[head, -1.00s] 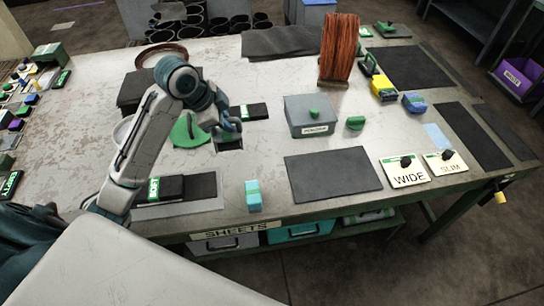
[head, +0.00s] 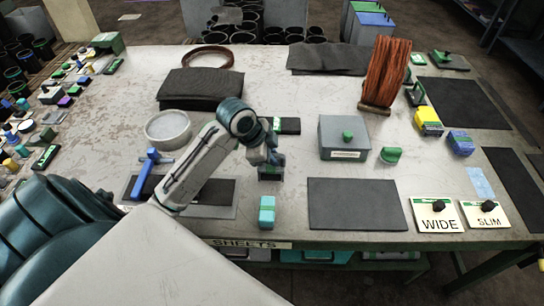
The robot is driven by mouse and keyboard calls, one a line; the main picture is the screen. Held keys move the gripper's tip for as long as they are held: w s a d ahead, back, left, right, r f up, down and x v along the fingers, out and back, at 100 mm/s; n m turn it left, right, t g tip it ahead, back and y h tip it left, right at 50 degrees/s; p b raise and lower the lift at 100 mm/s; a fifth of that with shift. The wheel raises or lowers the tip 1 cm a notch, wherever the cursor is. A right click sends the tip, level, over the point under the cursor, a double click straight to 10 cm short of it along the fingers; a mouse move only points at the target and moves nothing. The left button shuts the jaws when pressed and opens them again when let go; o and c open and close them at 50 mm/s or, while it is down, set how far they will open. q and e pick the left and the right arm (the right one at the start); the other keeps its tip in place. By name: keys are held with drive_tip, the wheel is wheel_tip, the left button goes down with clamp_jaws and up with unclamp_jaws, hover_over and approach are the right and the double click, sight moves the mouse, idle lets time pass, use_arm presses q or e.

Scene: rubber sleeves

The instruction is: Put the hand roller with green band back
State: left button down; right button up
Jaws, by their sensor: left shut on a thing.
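My left gripper (head: 268,160) is in the middle of the table, pointing down. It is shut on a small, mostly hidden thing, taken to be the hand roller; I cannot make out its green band. A dark block with a green stripe (head: 270,174) shows just below the fingers; I cannot tell whether they touch it. Another black block with a green band (head: 288,126) lies just behind the gripper. My right gripper is not in view.
A grey lidded box (head: 344,139) and a dark mat (head: 357,205) lie to the right. A teal block (head: 267,213) stands near the front edge. A blue-handled tool (head: 147,175) and a white bowl (head: 167,130) are left of my arm. Bare table lies between gripper and box.

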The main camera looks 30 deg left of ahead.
use_arm(q)
drive_tip(key=shift+f, duration=0.4)
drive_tip(key=c, duration=1.8)
unclamp_jaws()
drive_tip(key=shift+f, duration=0.15)
drive_tip(key=shift+c, duration=0.2)
drive_tip(key=o, duration=0.4)
drive_tip(key=shift+o, duration=0.2)
drive_tip(key=shift+s+a+r, duration=0.1)
drive_tip(key=shift+r, duration=0.25)
drive_tip(key=v, duration=1.1)
drive_tip(key=shift+s+r, duration=0.15)
drive_tip(key=shift+r, duration=0.1)
